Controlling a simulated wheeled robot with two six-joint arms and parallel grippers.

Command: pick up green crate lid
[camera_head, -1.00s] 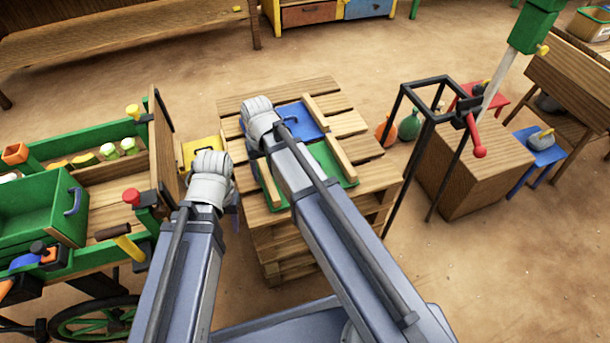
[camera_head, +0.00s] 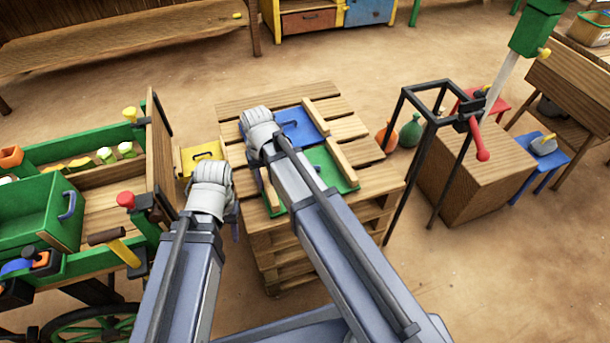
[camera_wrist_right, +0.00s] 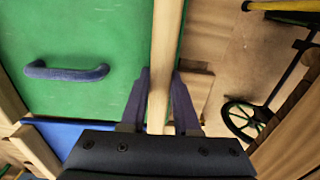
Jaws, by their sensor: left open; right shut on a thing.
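The green crate lid (camera_head: 332,166) lies flat on the wooden pallet, next to a blue panel (camera_head: 303,129). In the right wrist view the lid (camera_wrist_right: 100,28) shows a dark blue handle (camera_wrist_right: 66,71). A wooden strip (camera_wrist_right: 165,40) runs along its edge. My right gripper (camera_wrist_right: 160,85) is shut on this strip, one finger on each side, clear of the handle. In the head view my right arm hides its fingers and part of the lid. My left gripper (camera_head: 235,215) is open beside the pallet's left edge; its fingers are mostly hidden.
The pallet (camera_head: 360,129) has bare slats on its right. A green cart (camera_head: 60,164) with a crate stands at the left. A black frame (camera_head: 402,145) and a wooden box (camera_head: 470,180) stand at the right. A yellow panel (camera_head: 200,153) is left of the pallet.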

